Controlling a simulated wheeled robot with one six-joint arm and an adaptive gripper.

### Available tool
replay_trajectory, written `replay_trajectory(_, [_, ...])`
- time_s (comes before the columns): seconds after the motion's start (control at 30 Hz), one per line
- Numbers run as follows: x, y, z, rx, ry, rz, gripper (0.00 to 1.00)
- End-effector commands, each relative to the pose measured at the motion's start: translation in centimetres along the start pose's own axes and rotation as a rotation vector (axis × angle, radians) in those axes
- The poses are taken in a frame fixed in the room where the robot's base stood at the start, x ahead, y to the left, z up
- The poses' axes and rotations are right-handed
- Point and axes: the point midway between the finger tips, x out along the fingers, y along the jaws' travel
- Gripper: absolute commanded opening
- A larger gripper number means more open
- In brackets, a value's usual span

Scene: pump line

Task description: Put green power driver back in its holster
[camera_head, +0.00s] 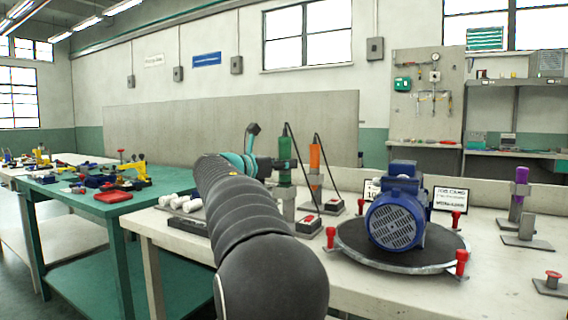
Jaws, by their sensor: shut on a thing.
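The green power driver (285,149) is upright, and my gripper (281,166) is shut on it around its middle. A black cord runs from its top down to a small base box with a red top (308,223). A grey holster post (287,196) stands on the bench directly below the driver. The driver's lower end meets or overlaps the post's top in this view; I cannot tell whether it is inside. My arm comes in from the front and hides part of the bench left of the post.
An orange driver (315,155) stands upright close behind, right of the green one. A blue motor (396,216) sits on a round turntable (352,249) with red clamps. A purple driver (519,184) stands in a holder at right. White cylinders (180,203) lie left.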

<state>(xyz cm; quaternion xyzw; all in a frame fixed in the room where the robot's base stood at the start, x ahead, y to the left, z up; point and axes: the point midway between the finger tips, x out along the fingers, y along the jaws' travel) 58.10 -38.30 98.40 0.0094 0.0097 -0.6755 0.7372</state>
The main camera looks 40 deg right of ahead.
Motion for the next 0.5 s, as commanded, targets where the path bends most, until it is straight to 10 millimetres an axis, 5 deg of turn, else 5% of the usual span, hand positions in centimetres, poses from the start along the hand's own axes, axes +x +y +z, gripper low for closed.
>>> replay_trajectory(0.5, [0.0,0.0,-1.6,0.000,-0.001,0.000,0.00])
